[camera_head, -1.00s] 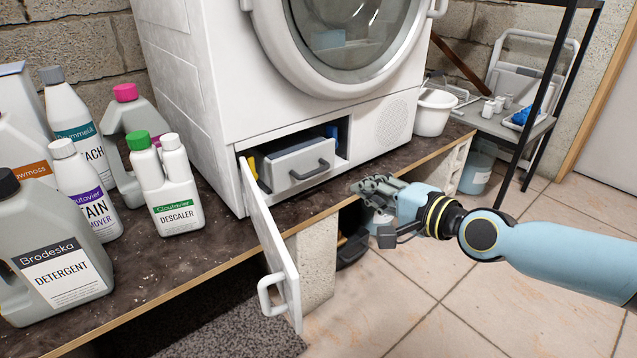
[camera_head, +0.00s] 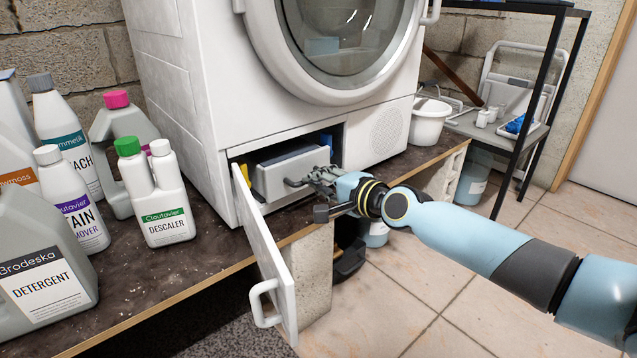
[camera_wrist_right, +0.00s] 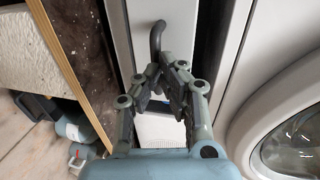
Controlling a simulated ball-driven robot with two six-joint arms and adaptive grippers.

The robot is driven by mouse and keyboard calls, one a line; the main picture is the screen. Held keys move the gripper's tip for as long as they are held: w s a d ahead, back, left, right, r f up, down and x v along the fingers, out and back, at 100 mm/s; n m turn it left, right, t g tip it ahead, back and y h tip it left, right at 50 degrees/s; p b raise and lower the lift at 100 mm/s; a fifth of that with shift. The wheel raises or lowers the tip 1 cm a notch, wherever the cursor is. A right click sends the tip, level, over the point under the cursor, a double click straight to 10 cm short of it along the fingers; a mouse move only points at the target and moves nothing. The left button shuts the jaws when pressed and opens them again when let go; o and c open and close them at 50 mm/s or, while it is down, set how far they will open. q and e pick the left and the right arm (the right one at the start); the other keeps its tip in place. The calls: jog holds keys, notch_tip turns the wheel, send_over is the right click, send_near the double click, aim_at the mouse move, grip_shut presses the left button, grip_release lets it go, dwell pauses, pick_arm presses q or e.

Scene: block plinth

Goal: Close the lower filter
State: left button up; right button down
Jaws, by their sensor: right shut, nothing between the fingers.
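The lower filter (camera_head: 270,178) is a grey drawer-like box with a dark handle, in the open recess at the foot of the white machine (camera_head: 200,110). The recess's white flap door (camera_head: 265,245) with a loop handle stands swung open to the left. My right gripper (camera_head: 318,180) is at the filter's front, by the right part of its handle, and covers some of it. In the right wrist view the shut fingers (camera_wrist_right: 172,75) are close to the dark handle (camera_wrist_right: 157,38); whether they touch it I cannot tell. My left gripper is not in view.
Detergent bottles, among them a descaler bottle (camera_head: 160,205), stand on the plinth (camera_head: 180,265) at left. A white bucket (camera_head: 428,122) stands at right. A shelf rack (camera_head: 535,125) is behind my right arm.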

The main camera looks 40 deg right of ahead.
aim_at(300, 171)
jog(key=x, duration=0.4)
jog(key=r+b+x, duration=0.1)
jog(key=x, duration=0.1)
jog(key=shift+w, duration=0.75)
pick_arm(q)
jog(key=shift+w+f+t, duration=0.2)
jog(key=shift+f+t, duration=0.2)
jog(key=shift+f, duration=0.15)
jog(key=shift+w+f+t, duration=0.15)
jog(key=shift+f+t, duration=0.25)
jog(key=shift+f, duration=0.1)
pick_arm(e)
jog(key=shift+w+r, duration=0.1)
jog(key=shift+r, duration=0.15)
